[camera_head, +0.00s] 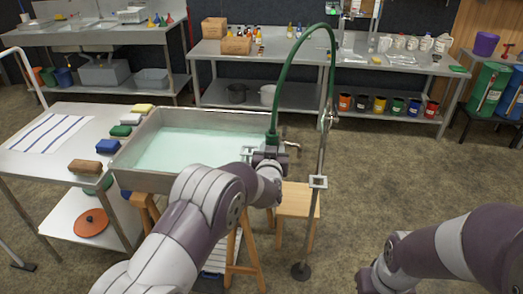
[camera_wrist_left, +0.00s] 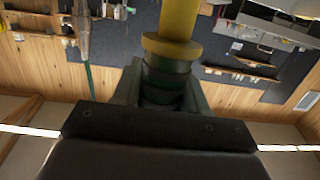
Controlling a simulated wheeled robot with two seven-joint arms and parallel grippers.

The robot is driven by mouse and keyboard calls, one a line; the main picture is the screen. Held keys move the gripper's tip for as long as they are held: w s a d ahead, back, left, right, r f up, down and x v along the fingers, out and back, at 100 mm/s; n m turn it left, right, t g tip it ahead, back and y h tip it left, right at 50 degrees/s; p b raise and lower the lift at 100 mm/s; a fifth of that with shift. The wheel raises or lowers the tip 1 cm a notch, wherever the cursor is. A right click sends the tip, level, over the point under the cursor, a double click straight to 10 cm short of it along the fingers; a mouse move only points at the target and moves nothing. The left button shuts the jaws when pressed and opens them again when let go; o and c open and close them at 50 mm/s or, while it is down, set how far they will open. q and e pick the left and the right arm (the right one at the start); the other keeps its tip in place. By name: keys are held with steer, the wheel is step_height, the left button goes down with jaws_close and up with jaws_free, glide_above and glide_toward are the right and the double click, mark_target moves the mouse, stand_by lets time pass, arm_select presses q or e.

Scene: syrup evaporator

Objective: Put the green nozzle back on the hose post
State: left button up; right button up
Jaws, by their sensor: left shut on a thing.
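The green hose (camera_head: 284,85) arcs from the top of the upright metal post (camera_head: 321,150) down to my left gripper (camera_head: 268,155). My left gripper is shut on the green nozzle at the hose end, over the right end of the pan. The nozzle is mostly hidden by the gripper in the head view. In the left wrist view, the dark green nozzle (camera_wrist_left: 165,85) sits between the fingers, with a yellow collar and cylinder beyond it. A square bracket (camera_head: 318,182) is on the post, right of and below the gripper. My right gripper is out of view.
The pan (camera_head: 190,148) of pale liquid stands on wooden supports, with a wooden stool (camera_head: 297,203) at its right. Sponges and brushes lie on the left table (camera_head: 40,165). Back benches hold bottles and cans. The floor right of the post is clear.

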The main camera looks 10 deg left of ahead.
arm_select(q)
steer(key=w+d+p, duration=0.3)
steer(key=w+d, duration=0.1)
steer(key=d, duration=1.1)
steer(key=shift+a, duration=0.1)
steer(key=shift+f+b, duration=0.8)
steer(key=shift+f, duration=0.4)
steer(key=shift+f, duration=0.1)
steer(key=shift+f+b, duration=0.5)
steer(key=shift+f, duration=0.15)
steer(key=shift+f, duration=0.15)
steer(key=shift+f+b, duration=0.3)
steer(key=shift+b, duration=0.05)
steer(key=shift+f, duration=0.15)
